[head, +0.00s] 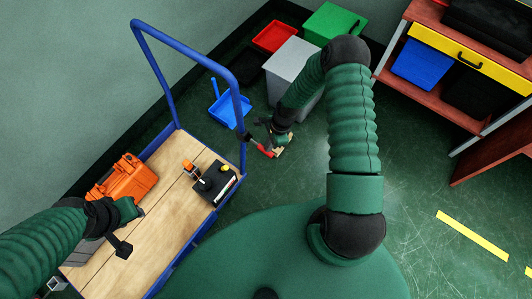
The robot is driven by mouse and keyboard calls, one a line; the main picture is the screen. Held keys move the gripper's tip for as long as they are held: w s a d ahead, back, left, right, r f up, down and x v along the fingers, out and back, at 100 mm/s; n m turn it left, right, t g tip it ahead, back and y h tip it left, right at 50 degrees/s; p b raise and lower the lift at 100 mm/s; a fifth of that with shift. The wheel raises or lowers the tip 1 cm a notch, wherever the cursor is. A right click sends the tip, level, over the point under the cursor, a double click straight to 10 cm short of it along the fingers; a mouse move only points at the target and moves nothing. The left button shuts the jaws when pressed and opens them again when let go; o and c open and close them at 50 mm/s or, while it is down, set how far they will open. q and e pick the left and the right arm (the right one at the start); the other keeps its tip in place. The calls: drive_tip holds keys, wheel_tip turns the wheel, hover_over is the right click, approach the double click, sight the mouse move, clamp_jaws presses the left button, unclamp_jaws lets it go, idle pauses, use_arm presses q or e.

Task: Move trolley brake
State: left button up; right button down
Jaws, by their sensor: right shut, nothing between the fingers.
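The trolley (178,160) has a blue tube frame and a wooden deck, and stands at the left and centre. A small red part (265,150), which looks like the brake pedal, shows just off the trolley's right side near the handle's foot. My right gripper (261,137) is at this red part, pointing down and left, shut with nothing held. Whether it touches the part I cannot tell. My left gripper (124,232) is over the left part of the deck; its fingers are too unclear to judge. The wheels are mostly hidden.
On the deck are an orange toolbox (124,178) and a black tray (214,184) with tools. Behind stand a blue dustpan (226,107), a grey bin (288,70), a red bin (274,36) and a green bin (333,22). A workbench (430,98) is at right; floor there is clear.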

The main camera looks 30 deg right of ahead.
drive_tip(key=shift+f, duration=0.2)
drive_tip(key=shift+f+b, duration=0.6)
drive_tip(key=shift+f, duration=0.1)
drive_tip(key=d, duration=0.1)
drive_tip(key=d+p, duration=0.1)
drive_tip(key=d+r, duration=0.1)
drive_tip(key=shift+s, duration=0.4)
drive_tip(key=p+v, duration=0.3)
drive_tip(key=v, duration=1.3)
drive_tip(key=shift+r, duration=0.35)
drive_tip(key=shift+s+r, duration=0.1)
